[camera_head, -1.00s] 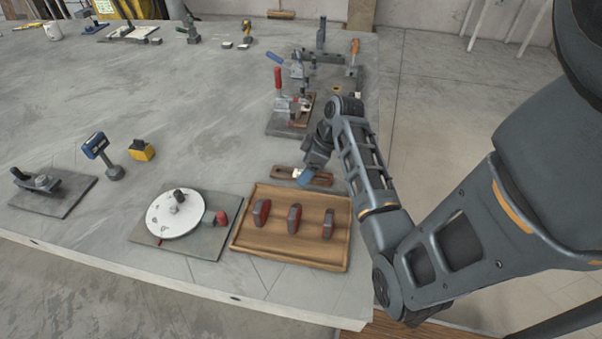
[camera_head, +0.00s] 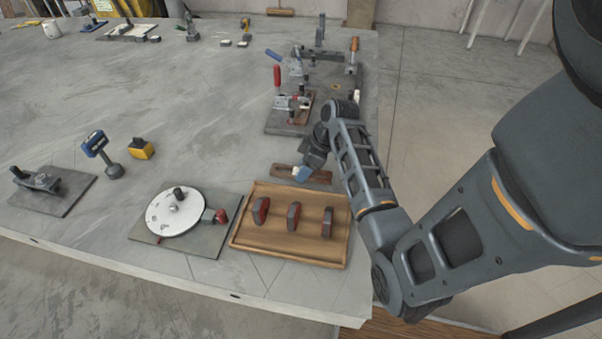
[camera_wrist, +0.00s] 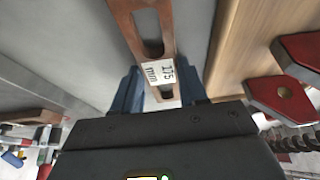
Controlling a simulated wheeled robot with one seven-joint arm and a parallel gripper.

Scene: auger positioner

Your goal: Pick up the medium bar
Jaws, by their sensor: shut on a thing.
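The medium bar is a flat brown slotted bar (camera_head: 322,178) just behind the wooden tray, near the table's right side. In the wrist view the bar (camera_wrist: 152,35) runs away from me and carries a white label reading 175 mm. My gripper (camera_head: 300,173) is over the bar's middle in the head view. In the wrist view my gripper (camera_wrist: 158,90) has its blue fingers on both sides of the bar at the label, shut on it. The bar's near end is hidden by the gripper body. I cannot tell whether it is clear of the table.
A wooden tray (camera_head: 255,248) with three red-and-grey blocks lies in front. A plate with a white disc (camera_head: 166,222) is left of it. Toggle clamps (camera_head: 290,103) stand behind the bar. The table's right edge is close to my arm. Open table lies to the left.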

